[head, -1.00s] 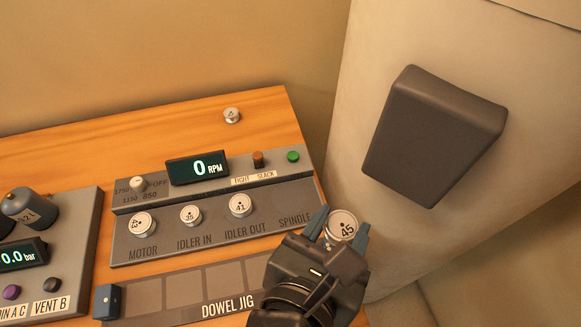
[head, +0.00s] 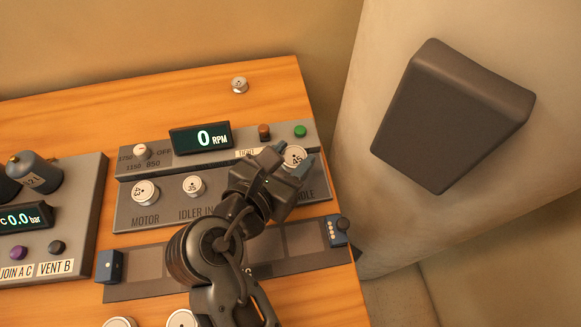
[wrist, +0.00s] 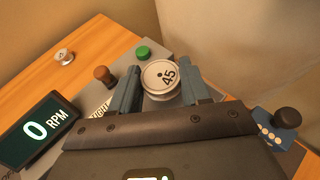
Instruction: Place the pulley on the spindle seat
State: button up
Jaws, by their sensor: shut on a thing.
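The silver pulley marked 45 (head: 294,155) is between the two blue fingers of my gripper (head: 288,162), which is shut on it. The pulley also shows in the wrist view (wrist: 160,76), face up and roughly level. It is over the right end of the grey belt-drive panel (head: 125,212), near the spindle label (head: 312,194), of which only the last letters show. The spindle seat itself is hidden under the gripper and pulley. I cannot tell whether the pulley touches the seat or is above it.
A pulley (head: 145,191) sits at MOTOR and another (head: 193,186) at IDLER IN; the idler-out place is hidden by my arm. The RPM display (head: 200,139), an orange-brown button (head: 264,131) and a green button (head: 300,131) stand behind. The dowel jig (head: 147,264) lies in front.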

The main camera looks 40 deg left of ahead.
aim_at(290, 172)
jog(key=shift+f, duration=1.95)
jog(key=shift+f, duration=0.1)
jog(key=o, duration=0.8)
jog(key=shift+s+r, duration=0.2)
jog(key=v, duration=1.1)
jog(key=shift+s+r, duration=0.15)
jog(key=shift+s, duration=0.1)
